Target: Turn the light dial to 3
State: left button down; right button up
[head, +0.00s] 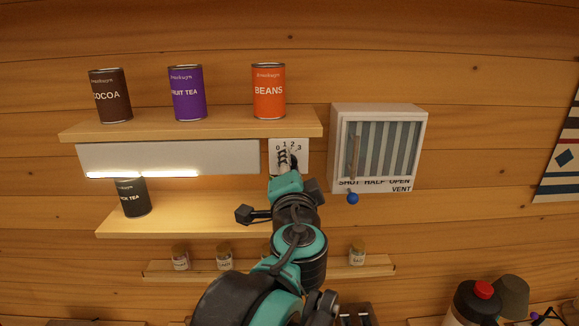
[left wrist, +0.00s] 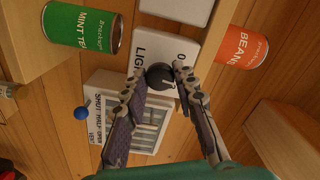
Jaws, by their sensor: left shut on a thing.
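The light dial is a round dark knob (left wrist: 158,73) on a white plate (head: 302,162) marked 0, 1, 2, 3, fixed to the log wall. In the left wrist view the plate (left wrist: 151,45) shows the word LIGHT and a 0. My left gripper (head: 287,163) is at the dial, and its two fingers (left wrist: 158,78) are closed on either side of the knob. In the head view the gripper covers most of the knob. I cannot tell which number it points to. The lamp strip (head: 142,174) left of the plate glows along part of its length. My right gripper is not in view.
Cocoa, fruit tea and beans cans (head: 269,91) stand on the upper shelf (head: 200,130). A black tea can (head: 132,198) stands below the lamp; a mint tea can (left wrist: 82,27) shows in the wrist view. A vent box (head: 378,148) with a blue-knobbed lever hangs right of the dial.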

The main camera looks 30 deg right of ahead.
pick_arm(q)
jog(key=shift+m, duration=3.9)
jog(key=c, duration=1.2)
grip_release()
jog(key=v, duration=1.2)
jog(key=shift+s+d, duration=0.1)
